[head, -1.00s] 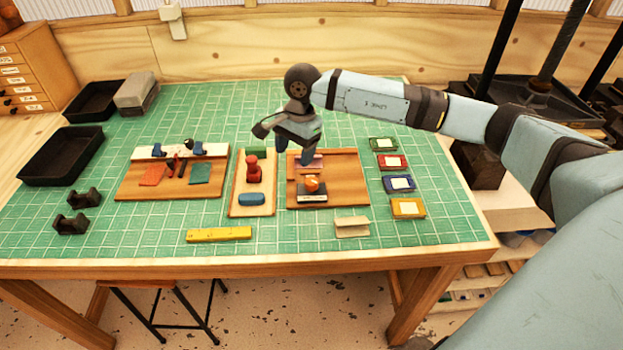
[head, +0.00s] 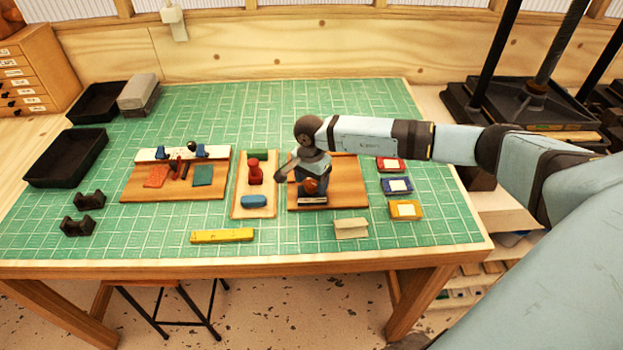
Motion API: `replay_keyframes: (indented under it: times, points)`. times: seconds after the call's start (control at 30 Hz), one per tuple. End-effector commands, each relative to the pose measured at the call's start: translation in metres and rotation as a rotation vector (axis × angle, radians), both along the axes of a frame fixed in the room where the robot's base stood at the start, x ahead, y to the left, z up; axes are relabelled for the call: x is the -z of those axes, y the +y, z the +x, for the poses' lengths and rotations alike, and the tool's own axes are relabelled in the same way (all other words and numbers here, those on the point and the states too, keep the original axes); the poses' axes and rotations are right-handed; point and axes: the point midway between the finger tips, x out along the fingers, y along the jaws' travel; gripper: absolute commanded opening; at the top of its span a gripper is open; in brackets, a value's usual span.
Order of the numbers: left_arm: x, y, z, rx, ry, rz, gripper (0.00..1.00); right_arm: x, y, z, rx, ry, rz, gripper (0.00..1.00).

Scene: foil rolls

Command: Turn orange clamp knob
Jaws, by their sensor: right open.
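The orange clamp knob (head: 310,187) sits on the right wooden board (head: 345,190), above a dark block with a pale front edge (head: 313,200). My right gripper (head: 311,180) points down right over the knob, with its fingers around or just in front of it. The fingers are open, and part of the knob is hidden behind them. I cannot tell whether they touch it. My left gripper is not in view.
Several colored ink pads, such as the yellow one (head: 405,209), lie to the right. A beige block (head: 351,228) and yellow bar (head: 222,236) lie in front.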

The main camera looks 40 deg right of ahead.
Motion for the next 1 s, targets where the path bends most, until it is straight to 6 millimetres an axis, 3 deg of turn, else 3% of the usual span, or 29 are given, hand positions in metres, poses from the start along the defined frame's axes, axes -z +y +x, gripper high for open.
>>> replay_keyframes:
  times: [0.37,0.6,1.0]
  points:
    - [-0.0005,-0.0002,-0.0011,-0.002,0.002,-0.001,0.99,0.0075,0.0004,-0.0001,0.0,-0.001,0.0,0.65]
    - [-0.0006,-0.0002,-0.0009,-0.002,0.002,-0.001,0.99,0.0072,0.0004,-0.0001,0.0,-0.001,0.0,0.16]
    - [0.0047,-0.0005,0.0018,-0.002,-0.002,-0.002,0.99,0.0084,0.0,0.0,0.063,-0.001,0.0,0.16]
